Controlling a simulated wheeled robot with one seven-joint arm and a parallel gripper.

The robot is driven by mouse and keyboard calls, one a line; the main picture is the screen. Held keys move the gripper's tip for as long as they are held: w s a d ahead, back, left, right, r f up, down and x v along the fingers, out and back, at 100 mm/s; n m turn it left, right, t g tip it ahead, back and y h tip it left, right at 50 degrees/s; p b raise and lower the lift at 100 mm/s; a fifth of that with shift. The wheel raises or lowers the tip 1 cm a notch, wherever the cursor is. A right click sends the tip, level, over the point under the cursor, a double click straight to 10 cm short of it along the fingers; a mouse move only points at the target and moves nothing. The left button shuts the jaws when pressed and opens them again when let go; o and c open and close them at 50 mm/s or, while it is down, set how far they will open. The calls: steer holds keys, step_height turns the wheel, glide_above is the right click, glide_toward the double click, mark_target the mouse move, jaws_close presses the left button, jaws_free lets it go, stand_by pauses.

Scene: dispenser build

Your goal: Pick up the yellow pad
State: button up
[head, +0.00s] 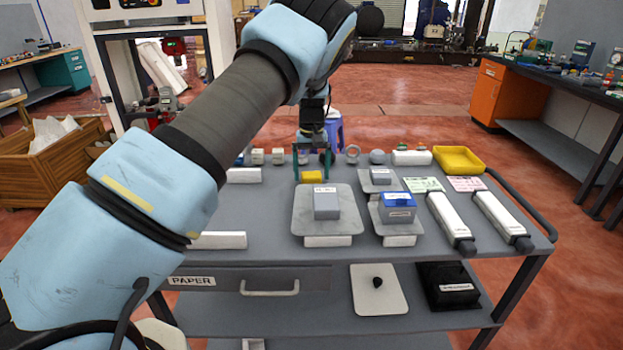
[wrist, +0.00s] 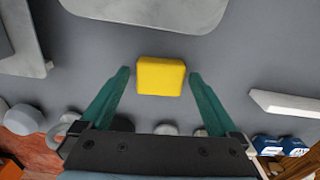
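The yellow pad (wrist: 161,76) is a small block with rounded edges lying on the grey cart top. It also shows in the head view (head: 312,176), behind a grey plate with a grey block on it. My gripper (wrist: 158,76) has two green fingers, spread wide apart. In the wrist view the pad lies between the fingertips, with a gap on each side. In the head view my gripper (head: 312,178) points down over the pad. I cannot tell the exact height of the fingertips above the cart top.
The grey plate with its block (head: 326,203) stands in front of the pad. A blue box (head: 397,207), white dispensers (head: 451,222) and a yellow tray (head: 459,159) are to the right. Small round parts (head: 353,154) line the cart's back edge. A white bar (wrist: 285,104) lies to one side.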

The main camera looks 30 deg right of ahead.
mark_target(311, 175)
steer(key=c, duration=1.1)
steer(key=shift+c, duration=0.2)
steer(key=shift+r, duration=0.15)
step_height(311, 175, up, 10)
steer(key=b, duration=0.3)
